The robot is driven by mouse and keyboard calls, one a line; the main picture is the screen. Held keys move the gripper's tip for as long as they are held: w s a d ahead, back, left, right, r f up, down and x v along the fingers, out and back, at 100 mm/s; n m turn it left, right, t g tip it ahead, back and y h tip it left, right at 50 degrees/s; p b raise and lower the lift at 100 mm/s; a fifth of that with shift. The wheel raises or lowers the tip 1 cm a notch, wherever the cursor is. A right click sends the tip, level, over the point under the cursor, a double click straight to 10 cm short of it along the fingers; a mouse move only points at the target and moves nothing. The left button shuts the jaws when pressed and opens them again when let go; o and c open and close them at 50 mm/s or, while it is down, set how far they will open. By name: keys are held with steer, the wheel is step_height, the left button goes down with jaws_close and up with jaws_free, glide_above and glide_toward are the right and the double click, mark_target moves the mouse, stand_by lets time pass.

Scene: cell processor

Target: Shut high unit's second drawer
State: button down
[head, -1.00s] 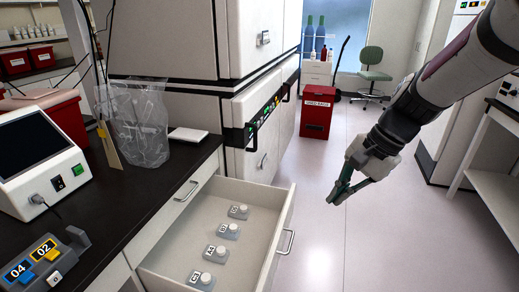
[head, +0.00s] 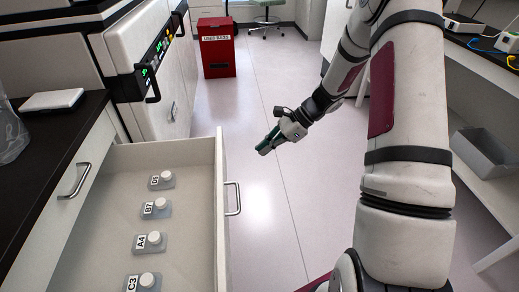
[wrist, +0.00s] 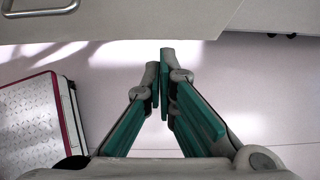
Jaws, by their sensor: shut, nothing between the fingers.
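A white drawer (head: 222,235) in the bench on the left stands pulled out, with a metal bar handle (head: 233,198) on its front. Inside it are several grey labelled blocks with white round caps, such as the one marked A4 (head: 150,242). My gripper (head: 262,150) is shut and empty, beyond and right of the handle, apart from the drawer. In the wrist view my gripper (wrist: 162,58) points toward a pale front panel (wrist: 140,18) with a bar handle (wrist: 40,8) at top left. The fingers are clear of that handle.
A closed drawer handle (head: 74,181) is on the bench front at left. A red used-bags bin (head: 217,55) stands at the back. A shelf with a grey tray (head: 487,152) is on the right. The floor (head: 262,220) between is clear.

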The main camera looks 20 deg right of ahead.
steer(key=w+a+f+b, duration=0.1)
steer(key=w+a+f, duration=0.1)
steer(key=a+f, duration=0.3)
steer(key=shift+w+a+f+b, duration=0.15)
steer(key=shift+w+a+b, duration=0.2)
steer(key=shift+a, duration=1.65)
steer(key=w+a, duration=0.3)
steer(key=a, duration=0.8)
steer(key=w+a, duration=0.4)
steer(key=a, duration=0.7)
steer(key=w+a, duration=0.3)
steer(key=a, duration=0.8)
steer(key=shift+w+a+b, duration=0.1)
steer(key=shift+w+b, duration=0.3)
steer(key=shift+w+a, duration=0.15)
steer(key=shift+a, duration=0.3)
steer(key=shift+a, duration=0.1)
